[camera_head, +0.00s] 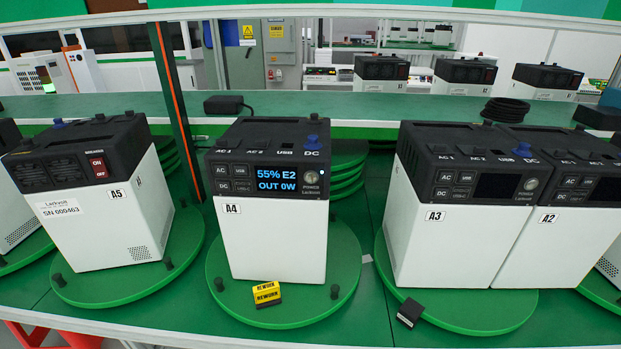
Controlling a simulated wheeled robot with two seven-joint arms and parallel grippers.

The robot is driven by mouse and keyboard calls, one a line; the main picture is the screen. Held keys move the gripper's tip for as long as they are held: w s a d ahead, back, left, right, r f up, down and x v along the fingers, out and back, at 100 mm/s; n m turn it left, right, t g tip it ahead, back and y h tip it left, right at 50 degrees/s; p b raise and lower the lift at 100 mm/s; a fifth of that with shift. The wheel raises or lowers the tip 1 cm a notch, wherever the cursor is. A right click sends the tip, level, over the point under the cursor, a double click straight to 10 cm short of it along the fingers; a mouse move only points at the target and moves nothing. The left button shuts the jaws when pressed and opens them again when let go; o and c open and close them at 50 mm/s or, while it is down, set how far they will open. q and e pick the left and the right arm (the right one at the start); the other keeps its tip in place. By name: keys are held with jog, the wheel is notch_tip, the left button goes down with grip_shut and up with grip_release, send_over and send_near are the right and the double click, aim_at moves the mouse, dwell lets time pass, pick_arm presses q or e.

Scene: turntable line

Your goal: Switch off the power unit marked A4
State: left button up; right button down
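The power unit marked A4 (270,215) stands upright on a round green turntable (225,303) in the middle of the head view. It has a white body and a black top, and its front panel faces me. Its display (277,180) is lit and reads 55% E2, OUT 0W. A round power button (311,177) sits right of the display, with a small light spot beside it. Neither of my grippers is in view.
Unit A5 (95,215) stands turned on the left turntable, showing a red breaker switch (99,168). Units A3 (440,240) and A2 (570,235) stand close together at right, displays dark. A yellow REWORK block (267,294) lies before A4. An orange-striped post (176,105) rises behind, left.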

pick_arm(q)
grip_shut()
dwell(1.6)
